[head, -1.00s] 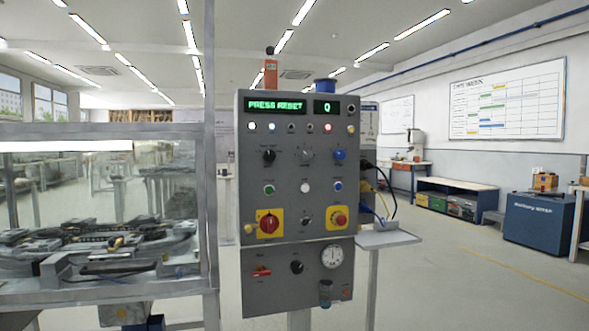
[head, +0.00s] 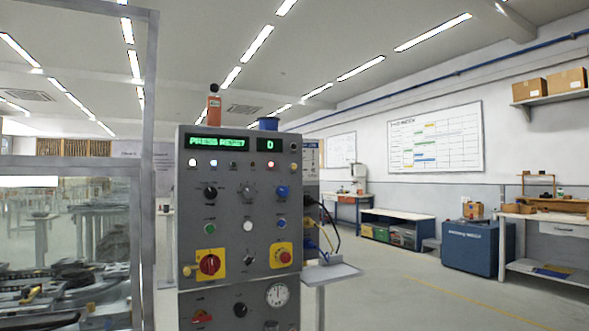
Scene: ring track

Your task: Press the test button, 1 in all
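A grey control panel (head: 235,185) stands upright left of the middle in the head view. Its green display (head: 217,143) reads "PRESS RESET", and a smaller display (head: 269,145) beside it shows one character, 0 or D. Below are a row of small lamps, black and blue knobs, a green button (head: 209,228), a white button (head: 248,226) and another small button (head: 281,225). A red rotary switch (head: 209,264) and a red mushroom button (head: 282,255) sit on yellow plates. Labels are too small to read, so I cannot tell which is the test button. My gripper is not in view.
A glass-walled enclosure (head: 147,190) with a metal frame stands close at the left, holding the track machinery. A small grey shelf (head: 332,273) juts from the panel's right side. A blue cabinet (head: 470,247) and a bench stand farther right. The floor at the right is clear.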

